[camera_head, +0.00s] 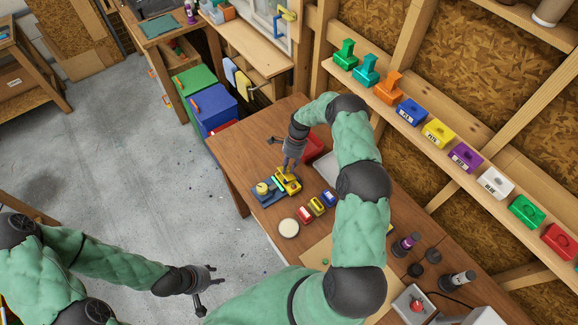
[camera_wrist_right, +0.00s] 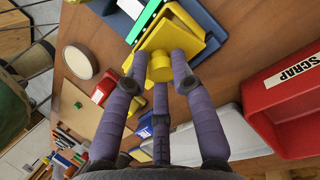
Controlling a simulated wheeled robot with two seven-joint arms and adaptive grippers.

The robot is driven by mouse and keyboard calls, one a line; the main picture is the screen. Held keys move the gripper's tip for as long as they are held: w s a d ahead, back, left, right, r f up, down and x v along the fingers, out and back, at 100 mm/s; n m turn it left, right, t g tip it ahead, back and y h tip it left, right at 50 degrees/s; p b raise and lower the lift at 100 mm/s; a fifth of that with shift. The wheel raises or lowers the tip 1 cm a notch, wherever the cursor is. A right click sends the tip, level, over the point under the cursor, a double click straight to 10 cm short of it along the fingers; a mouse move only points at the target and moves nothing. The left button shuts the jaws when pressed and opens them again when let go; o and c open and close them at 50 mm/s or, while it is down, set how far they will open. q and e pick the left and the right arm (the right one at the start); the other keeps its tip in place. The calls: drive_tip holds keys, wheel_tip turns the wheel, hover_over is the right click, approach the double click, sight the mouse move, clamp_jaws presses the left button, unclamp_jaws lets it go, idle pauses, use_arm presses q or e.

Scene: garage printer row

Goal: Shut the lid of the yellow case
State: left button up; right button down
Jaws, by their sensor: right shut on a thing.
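The yellow case (camera_head: 291,187) stands on the wooden table, on or against a blue base or tray (camera_head: 266,199). Its yellow lid also shows in the right wrist view (camera_wrist_right: 192,27), looking tilted, with a green and white strip along one side. My right gripper (camera_head: 289,166) comes down from above. In the right wrist view its three fingers (camera_wrist_right: 160,72) are closed around a round yellow knob (camera_wrist_right: 160,66) on the lid. The fingers hide part of the case. My left gripper (camera_head: 207,288) is empty, fingers spread, over the floor at the lower left, away from the table.
A red scrap bin (camera_wrist_right: 262,105) and a pale tray (camera_head: 327,169) stand beside the case. Small red (camera_head: 304,215), yellow (camera_head: 317,206) and blue (camera_head: 328,197) boxes and a round cream disc (camera_head: 289,228) lie nearby. A shelf (camera_head: 410,132) with coloured boxes runs along the wall.

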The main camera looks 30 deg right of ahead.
sight(281, 171)
drive_tip(key=shift+w+a+f+h+b, duration=0.15)
drive_tip(key=shift+a+h+b, duration=0.3)
drive_tip(key=shift+h+b, duration=0.5)
drive_tip(key=h+b, duration=0.1)
drive_tip(key=b, duration=0.2)
drive_tip(key=a+f+h+b, duration=0.1)
drive_tip(key=h+b, duration=0.1)
drive_tip(key=b, duration=0.1)
drive_tip(key=a+h+b, duration=0.1)
drive_tip(key=b, duration=0.2)
drive_tip(key=shift+f+t+h, duration=0.15)
drive_tip(key=shift+t+h, duration=0.1)
drive_tip(key=shift+t, duration=0.15)
drive_tip(key=shift+h+b, duration=0.4)
drive_tip(key=shift+b, duration=0.6)
drive_tip(key=c, duration=1.1)
unclamp_jaws()
drive_tip(key=shift+a, duration=0.1)
